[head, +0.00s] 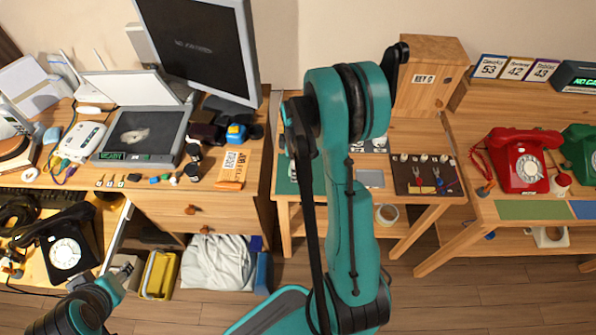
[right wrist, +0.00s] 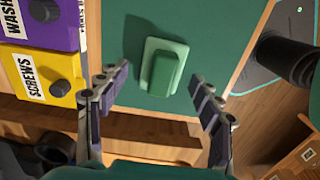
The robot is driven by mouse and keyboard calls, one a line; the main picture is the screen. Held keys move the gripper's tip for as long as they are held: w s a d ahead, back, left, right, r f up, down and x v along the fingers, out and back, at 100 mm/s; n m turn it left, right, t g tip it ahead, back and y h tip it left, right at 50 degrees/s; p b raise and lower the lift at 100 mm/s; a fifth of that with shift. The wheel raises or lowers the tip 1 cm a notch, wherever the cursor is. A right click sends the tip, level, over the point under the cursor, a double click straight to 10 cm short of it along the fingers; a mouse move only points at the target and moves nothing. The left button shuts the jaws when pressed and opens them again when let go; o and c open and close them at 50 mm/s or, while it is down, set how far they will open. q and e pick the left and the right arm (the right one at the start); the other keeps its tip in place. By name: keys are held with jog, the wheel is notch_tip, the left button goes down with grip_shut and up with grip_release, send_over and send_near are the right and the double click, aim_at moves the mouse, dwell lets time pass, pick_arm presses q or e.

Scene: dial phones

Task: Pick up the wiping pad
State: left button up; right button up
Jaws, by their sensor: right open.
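In the right wrist view, a green pad-like block (right wrist: 165,68), which I take as the wiping pad, lies on a dark green surface (right wrist: 212,30). It has a raised grip on a wider, lighter base. My right gripper (right wrist: 160,76) is open. Its two fingers stand apart to the left and right of the pad, and no contact shows. In the head view my right arm covers the middle of the workbench, and neither the pad nor the right gripper can be made out. My left gripper is not in view; only a left arm part shows.
In the right wrist view, a yellow SCREWS box (right wrist: 38,75) and a purple box (right wrist: 45,25) stand left of the pad. In the head view, a tool board (head: 427,176) lies right of my arm. A red phone (head: 520,160) stands on the right table.

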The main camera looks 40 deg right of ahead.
jog(key=shift+r, duration=0.1)
jog(key=shift+c, duration=0.7)
jog(key=c, duration=1.1)
jog(key=shift+r+p, duration=0.4)
jog(key=shift+r, duration=0.2)
jog(key=r+p, duration=0.1)
jog(key=r, duration=0.1)
jog(key=s+r+p, duration=0.1)
jog(key=r, duration=0.1)
jog(key=s+r+p, duration=0.1)
jog(key=s+r, duration=0.1)
jog(key=s, duration=0.1)
jog(key=s+r+p, duration=0.1)
jog(key=s+r, duration=0.1)
jog(key=s, duration=0.2)
jog(key=s+r+p, duration=0.1)
jog(key=s, duration=0.2)
jog(key=shift+s+a+r, duration=0.35)
jog(key=shift+r, duration=0.05)
